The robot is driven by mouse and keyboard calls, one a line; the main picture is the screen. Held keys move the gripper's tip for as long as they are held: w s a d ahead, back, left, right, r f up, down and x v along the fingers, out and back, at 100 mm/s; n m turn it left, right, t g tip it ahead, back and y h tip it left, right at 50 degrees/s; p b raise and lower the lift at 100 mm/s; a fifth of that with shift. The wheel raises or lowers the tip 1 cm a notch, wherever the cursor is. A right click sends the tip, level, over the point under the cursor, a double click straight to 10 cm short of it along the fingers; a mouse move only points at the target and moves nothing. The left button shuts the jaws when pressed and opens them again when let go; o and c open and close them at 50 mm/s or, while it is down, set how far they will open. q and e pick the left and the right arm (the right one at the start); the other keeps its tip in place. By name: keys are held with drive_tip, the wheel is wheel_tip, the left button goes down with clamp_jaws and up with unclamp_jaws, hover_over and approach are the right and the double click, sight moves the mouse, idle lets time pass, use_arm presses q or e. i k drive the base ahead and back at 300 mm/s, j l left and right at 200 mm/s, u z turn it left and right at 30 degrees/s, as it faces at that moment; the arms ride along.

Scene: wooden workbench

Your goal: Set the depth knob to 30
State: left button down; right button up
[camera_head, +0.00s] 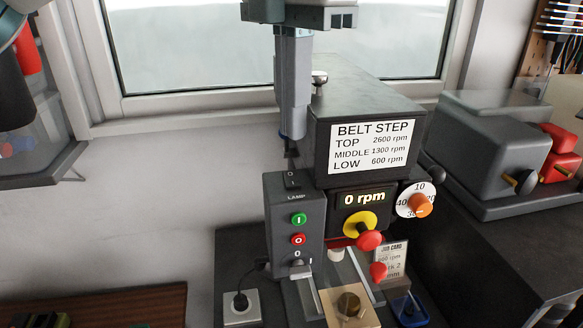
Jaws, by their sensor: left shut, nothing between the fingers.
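The depth knob (421,206) is orange and sits on a round white dial (403,209) on the right side of the drill press. I cannot tell which number the knob points to. My left gripper (291,136) hangs from the top of the view with its fingers shut and pointing down. It is empty, in front of the press's left edge, above the lamp switch box and well left of the knob. My right gripper is not in view.
The press carries a belt step label (371,146), a 0 rpm display (365,198) and a yellow and red stop button (368,240). The switch box (283,262) stands left. A job card (392,258) is below the knob. A grey machine (492,150) stands right.

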sight(419, 204)
drive_tip(key=k, duration=2)
